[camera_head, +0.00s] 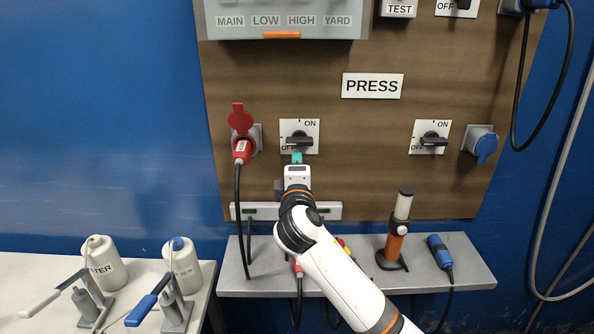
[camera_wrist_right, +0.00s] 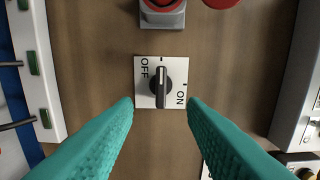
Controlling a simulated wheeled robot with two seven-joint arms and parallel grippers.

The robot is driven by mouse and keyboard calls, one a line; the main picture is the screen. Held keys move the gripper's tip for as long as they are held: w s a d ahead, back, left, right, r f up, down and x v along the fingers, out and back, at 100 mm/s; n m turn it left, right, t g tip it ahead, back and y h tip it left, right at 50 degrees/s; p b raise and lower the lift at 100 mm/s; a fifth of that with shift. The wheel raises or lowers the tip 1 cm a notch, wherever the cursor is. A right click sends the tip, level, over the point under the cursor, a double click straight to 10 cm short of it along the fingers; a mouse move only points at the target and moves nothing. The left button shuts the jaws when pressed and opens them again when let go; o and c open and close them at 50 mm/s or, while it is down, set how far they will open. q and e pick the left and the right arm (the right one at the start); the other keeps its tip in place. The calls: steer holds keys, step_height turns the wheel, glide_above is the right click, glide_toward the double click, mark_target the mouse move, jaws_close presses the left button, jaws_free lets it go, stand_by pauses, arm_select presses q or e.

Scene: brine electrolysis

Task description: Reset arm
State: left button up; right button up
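My right gripper (camera_head: 297,158) is raised in front of the wooden panel, just below the left rotary switch (camera_head: 299,137). In the right wrist view its two teal fingers (camera_wrist_right: 161,106) are spread apart with nothing between their tips. The switch (camera_wrist_right: 160,83) shows beyond the tips, apart from them as far as I can tell. Its black handle lies level in the head view, and its white line points toward the plate edge beside OFF. My left gripper is not in view.
A red plug (camera_head: 241,151) sits in a socket left of the switch. A second switch (camera_head: 430,137) and a blue socket (camera_head: 481,144) are right. Below, a grey shelf (camera_head: 460,268) holds an orange-and-white device (camera_head: 397,228) and blue connector (camera_head: 439,256). Bottles (camera_head: 105,263) stand on the left table.

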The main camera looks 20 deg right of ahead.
steer(key=s+d+f+m+g+y, duration=0.1)
steer(key=s+f+m+g, duration=0.25)
steer(key=s+f, duration=0.55)
steer(key=s+d+f+m+g+y, duration=0.1)
steer(key=s+f+m+g, duration=0.4)
steer(key=f, duration=0.6)
steer(key=s+f+m+g+y, duration=0.25)
steer(key=s+f, duration=0.25)
steer(key=s, duration=0.8)
steer(key=s+f+m+g+y, duration=0.1)
steer(key=s+f+m+g, duration=0.2)
steer(key=s, duration=0.9)
steer(key=s+f+n+g+b, duration=0.1)
steer(key=s+f+b, duration=0.15)
steer(key=f, duration=1.45)
steer(key=s+f+b, duration=0.1)
steer(key=f+b, duration=0.2)
steer(key=f, duration=1.4)
steer(key=s+d+f+g+b, duration=0.1)
steer(key=s+d+f+b, duration=0.2)
steer(key=s+f, duration=1.2)
step_height(320, 180, down, 4)
steer(key=shift+s+r+b, duration=0.1)
steer(key=shift+s+b, duration=0.05)
steer(key=shift+b, duration=0.3)
